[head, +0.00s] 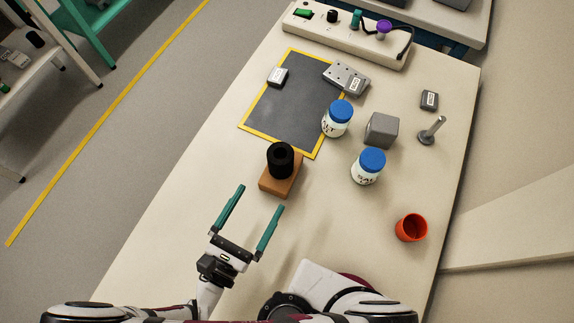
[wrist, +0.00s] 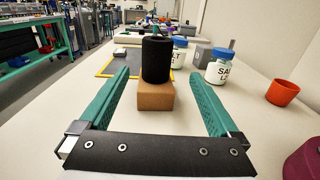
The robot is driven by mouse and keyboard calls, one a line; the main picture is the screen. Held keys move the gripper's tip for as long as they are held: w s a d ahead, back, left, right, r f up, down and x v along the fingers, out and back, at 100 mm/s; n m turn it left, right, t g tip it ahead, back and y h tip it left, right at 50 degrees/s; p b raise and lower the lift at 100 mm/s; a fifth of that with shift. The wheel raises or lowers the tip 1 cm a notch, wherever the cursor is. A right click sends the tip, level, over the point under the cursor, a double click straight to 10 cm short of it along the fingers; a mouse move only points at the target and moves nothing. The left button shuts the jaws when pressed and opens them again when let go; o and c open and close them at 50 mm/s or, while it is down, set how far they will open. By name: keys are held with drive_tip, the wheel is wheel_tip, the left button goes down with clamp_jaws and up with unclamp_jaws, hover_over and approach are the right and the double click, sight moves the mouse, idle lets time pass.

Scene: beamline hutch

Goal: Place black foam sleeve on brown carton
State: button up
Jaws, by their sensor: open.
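The black foam sleeve (head: 280,160) stands upright on top of the brown carton (head: 270,186), near the front edge of the dark mat. In the wrist view the sleeve (wrist: 156,60) rests on the carton (wrist: 155,95), with nothing gripping it. My gripper (head: 256,212) is open and empty, with its two green fingers apart. It is on the near side of the carton, and its fingertips point toward it. In the wrist view the carton and sleeve appear between and beyond the fingers (wrist: 158,92), apart from both.
A dark mat with a yellow border (head: 285,110) lies behind the carton. Two blue-lidded jars (head: 337,120) (head: 368,168), a grey cube (head: 381,131) and a metal post (head: 431,131) stand to the right. An orange cup (head: 411,228) is at the near right. The table's left side is clear.

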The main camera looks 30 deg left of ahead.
drive_tip(key=w+d+r+m+g+h, duration=0.35)
drive_tip(key=d+m+g+h, duration=0.2)
drive_tip(key=d+m, duration=0.2)
drive_tip(key=w+d+r+m+g+h, duration=0.35)
drive_tip(key=d+m+g+h, duration=0.2)
drive_tip(key=m, duration=0.35)
drive_tip(key=s+d+r+m+g+y, duration=0.2)
drive_tip(key=m+y, duration=0.4)
drive_tip(key=m, duration=0.6)
drive_tip(key=s+d+r+m+g+y, duration=0.3)
drive_tip(key=d+r+m+g+y, duration=0.2)
drive_tip(key=m, duration=0.7)
drive_tip(key=shift+s+d+r+m+y, duration=0.15)
drive_tip(key=shift+d+r+m+y, duration=0.3)
drive_tip(key=shift+y, duration=0.65)
